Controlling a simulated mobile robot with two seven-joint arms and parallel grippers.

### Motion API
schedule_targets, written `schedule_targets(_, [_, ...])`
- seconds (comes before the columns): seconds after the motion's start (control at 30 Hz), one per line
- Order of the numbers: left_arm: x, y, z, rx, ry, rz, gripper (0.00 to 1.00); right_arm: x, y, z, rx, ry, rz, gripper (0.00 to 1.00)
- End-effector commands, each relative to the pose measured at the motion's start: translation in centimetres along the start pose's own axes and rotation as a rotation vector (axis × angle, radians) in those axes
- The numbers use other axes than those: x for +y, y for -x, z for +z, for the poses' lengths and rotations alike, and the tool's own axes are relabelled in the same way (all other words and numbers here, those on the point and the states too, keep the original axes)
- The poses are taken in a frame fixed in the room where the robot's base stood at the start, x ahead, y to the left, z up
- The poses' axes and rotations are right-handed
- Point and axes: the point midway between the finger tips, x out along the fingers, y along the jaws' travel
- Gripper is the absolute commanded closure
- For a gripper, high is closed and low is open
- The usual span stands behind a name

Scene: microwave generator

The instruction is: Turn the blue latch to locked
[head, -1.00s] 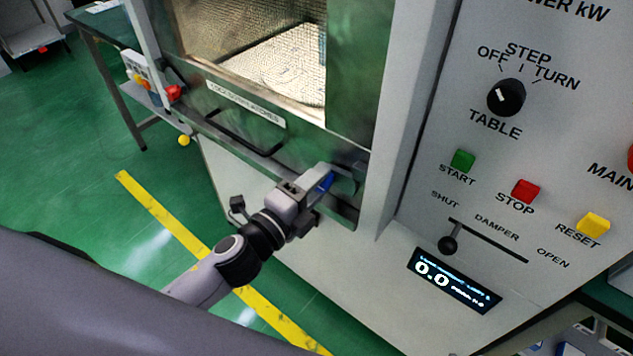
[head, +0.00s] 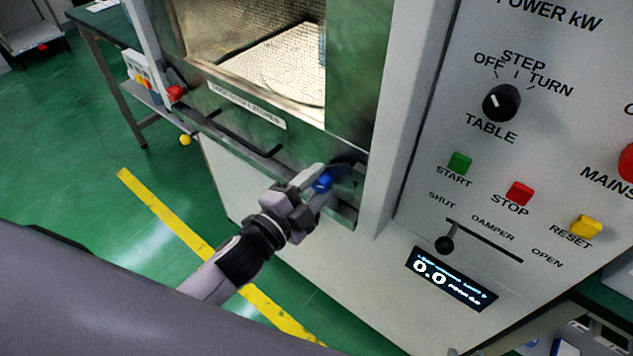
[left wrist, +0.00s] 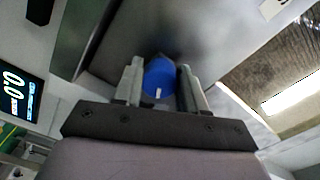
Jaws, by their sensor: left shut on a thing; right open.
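The blue latch (head: 323,182) is a small blue knob at the lower right of the microwave's door frame in the head view. It also shows in the left wrist view (left wrist: 159,80) as a round blue knob with a short white mark. My left gripper (head: 318,180) is at the latch, shut on it, with one finger on each side. In the left wrist view the fingers (left wrist: 160,86) flank the knob. The fingers hide part of the latch in the head view, and I cannot read any lock marking around it. My right gripper is not in view.
The door handle (head: 240,135) and a label strip (head: 246,106) are left of the latch. The control panel to the right has a table knob (head: 501,103), coloured buttons, a damper lever (head: 445,245) and a display (head: 450,279) reading 0.0. Green floor is open at left.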

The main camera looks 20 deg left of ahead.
Motion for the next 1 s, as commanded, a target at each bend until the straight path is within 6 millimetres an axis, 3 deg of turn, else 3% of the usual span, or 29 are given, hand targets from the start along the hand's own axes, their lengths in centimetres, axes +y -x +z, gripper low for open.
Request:
schedule_targets(0.33, [0.0, 0.0, 0.1, -0.003, 0.002, 0.001, 0.90, 0.0, 0.0, 0.0, 0.000, 0.000, 0.000, 0.57])
schedule_targets(0.37, [0.0, 0.0, 0.1, -0.003, 0.002, 0.001, 0.50, 0.0, 0.0, 0.0, 0.000, 0.000, 0.000, 0.57])
schedule_targets(0.4, [0.0, 0.0, 0.1, -0.003, 0.002, 0.001, 0.36, 0.0, 0.0, 0.0, 0.000, 0.000, 0.000, 0.57])
schedule_targets(0.43, [0.0, 0.0, 0.1, -0.002, 0.001, 0.001, 0.34, 0.0, 0.0, 0.0, 0.000, 0.000, 0.000, 0.57])
schedule_targets(0.77, [0.1, 0.2, 0.1, -0.001, 0.001, 0.001, 0.34, 0.0, 0.0, 0.0, 0.000, 0.000, 0.000, 0.57])
schedule_targets(1.0, [0.2, 2.8, 0.1, -0.002, 0.001, 0.003, 0.34, 0.0, -0.2, 0.3, 0.000, 0.001, 0.000, 0.57])
